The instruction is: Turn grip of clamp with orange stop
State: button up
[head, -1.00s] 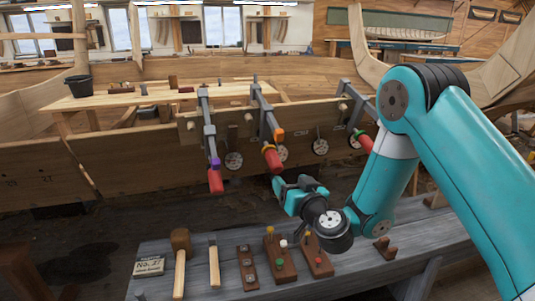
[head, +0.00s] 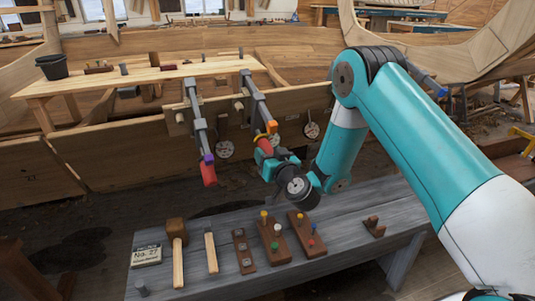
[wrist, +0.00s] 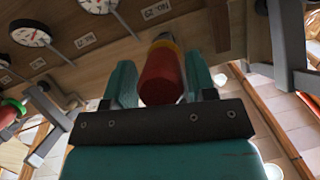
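My gripper (head: 270,157) is at the lower end of this grip. In the wrist view the red grip (wrist: 161,78), with a yellow-orange collar at its far end, lies between my two teal fingers. A narrow gap shows beside the left finger near its tip, so the fingers look open around the grip. Contact on the right side is hard to tell.
A clamp with a purple stop (head: 208,159) hangs to the left. Round dials (head: 311,130) are fixed on the plank wall. The grey bench (head: 340,228) below holds a mallet (head: 177,250) and peg blocks (head: 272,241). The bench's right part is mostly bare.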

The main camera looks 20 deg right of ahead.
jog(key=c, duration=0.6)
jog(key=shift+f+b, duration=0.15)
jog(key=shift+b, duration=0.35)
jog(key=shift+f+m+y+b, duration=0.2)
jog(key=shift+m+y+b, duration=0.15)
jog(key=shift+b, duration=0.8)
jog(key=m+b, duration=0.1)
jog(key=b, duration=0.2)
jog(key=shift+y, duration=0.25)
jog(key=m+y+b, duration=0.1)
jog(key=b, duration=0.2)
jog(key=shift+r+m+y+b, duration=0.25)
jog(key=shift+m+y+b, duration=0.25)
jog(key=shift+b, duration=0.75)
